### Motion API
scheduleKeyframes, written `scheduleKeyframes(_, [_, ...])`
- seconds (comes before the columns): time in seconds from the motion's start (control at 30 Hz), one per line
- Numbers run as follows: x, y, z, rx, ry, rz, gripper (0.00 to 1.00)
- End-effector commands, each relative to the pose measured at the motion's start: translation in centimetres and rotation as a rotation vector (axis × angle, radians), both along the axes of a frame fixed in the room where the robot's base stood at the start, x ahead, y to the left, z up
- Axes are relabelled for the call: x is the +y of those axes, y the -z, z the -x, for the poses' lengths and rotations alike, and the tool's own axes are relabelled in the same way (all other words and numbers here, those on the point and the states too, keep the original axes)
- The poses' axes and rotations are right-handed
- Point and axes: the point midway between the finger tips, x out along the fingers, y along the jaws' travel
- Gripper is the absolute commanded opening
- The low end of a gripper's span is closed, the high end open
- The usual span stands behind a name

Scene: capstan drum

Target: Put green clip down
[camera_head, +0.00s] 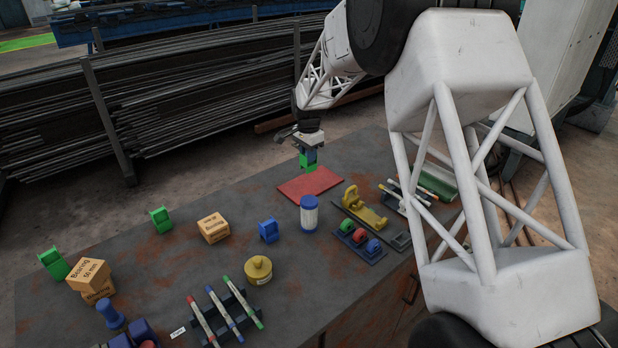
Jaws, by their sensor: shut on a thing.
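My gripper (309,150) is at the far side of the table, pointing down. It is shut on a green clip (307,165), of which only a small part shows below the fingers. The clip is by the back edge of a flat red mat (318,183); I cannot tell whether it touches anything below. Another green clip (160,220) stands on the table left of centre, and one more green clip (54,263) is at the far left.
A blue and white canister (309,214) stands in front of the mat. A blue clip (268,230), bearing boxes (213,228), a yellow pot (258,270) and a yellow device (360,210) are nearby. The table (225,195) is bare left of the mat.

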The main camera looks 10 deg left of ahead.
Motion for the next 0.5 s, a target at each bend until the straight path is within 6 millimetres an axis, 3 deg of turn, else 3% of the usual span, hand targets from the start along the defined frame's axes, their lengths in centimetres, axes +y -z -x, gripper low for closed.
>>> scheduleKeyframes(0.2, [0.0, 2.5, 0.0, 0.000, 0.000, 0.000, 0.00])
scheduleKeyframes(0.5, [0.0, 3.0, 0.0, -0.001, 0.000, -0.001, 0.00])
